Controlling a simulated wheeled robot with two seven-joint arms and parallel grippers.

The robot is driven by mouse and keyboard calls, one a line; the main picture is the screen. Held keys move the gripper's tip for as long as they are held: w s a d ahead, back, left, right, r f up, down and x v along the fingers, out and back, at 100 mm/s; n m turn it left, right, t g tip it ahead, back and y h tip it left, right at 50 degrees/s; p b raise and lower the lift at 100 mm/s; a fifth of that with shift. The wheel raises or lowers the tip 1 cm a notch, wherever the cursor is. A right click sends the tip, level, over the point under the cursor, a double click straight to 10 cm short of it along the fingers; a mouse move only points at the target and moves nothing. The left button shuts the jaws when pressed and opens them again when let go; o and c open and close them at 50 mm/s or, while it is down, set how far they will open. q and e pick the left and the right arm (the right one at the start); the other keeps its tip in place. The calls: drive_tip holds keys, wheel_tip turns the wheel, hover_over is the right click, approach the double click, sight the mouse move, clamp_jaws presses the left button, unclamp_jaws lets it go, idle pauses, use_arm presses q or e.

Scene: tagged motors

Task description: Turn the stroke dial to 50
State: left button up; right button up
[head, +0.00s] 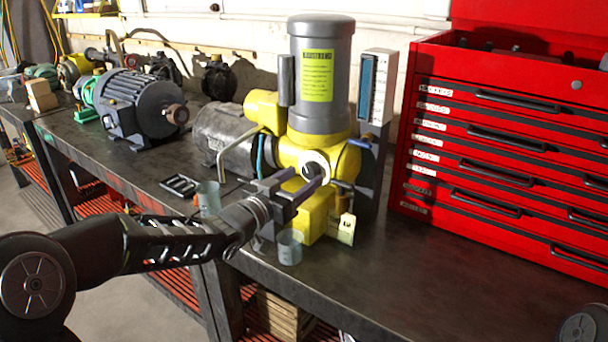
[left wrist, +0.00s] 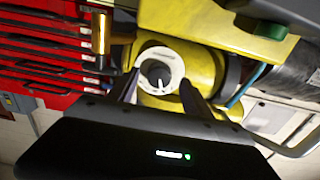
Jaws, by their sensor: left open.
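The stroke dial (head: 315,166) is a white ring with a dark centre on the front of the yellow and grey pump (head: 320,80). In the left wrist view the dial (left wrist: 160,68) faces the camera, its dark knob marked with a light pointer line. The scale numbers are too small to read. My left gripper (head: 301,182) is open in front of the dial. In the left wrist view its fingers (left wrist: 160,90) stand on either side of the dial's lower part; I cannot tell whether they touch it. My right gripper is not in view.
A red tool chest (head: 500,140) stands to the right of the pump. A grey motor (head: 135,100) stands further left on the dark bench (head: 370,285). A clear cup (head: 289,247) stands near the bench's front edge, below my left gripper. The bench's front right is clear.

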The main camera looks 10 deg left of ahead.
use_arm(q)
drive_tip(key=shift+x, duration=0.85)
drive_tip(key=shift+c, duration=0.6)
clamp_jaws()
drive_tip(key=m+b, duration=0.1)
drive_tip(key=b, duration=0.1)
drive_tip(key=m+b, duration=0.3)
drive_tip(key=b, duration=0.2)
drive_tip(key=shift+f, duration=0.3)
drive_tip(key=shift+r+m, duration=0.15)
drive_tip(key=shift+m, duration=0.25)
drive_tip(key=shift+r, duration=0.15)
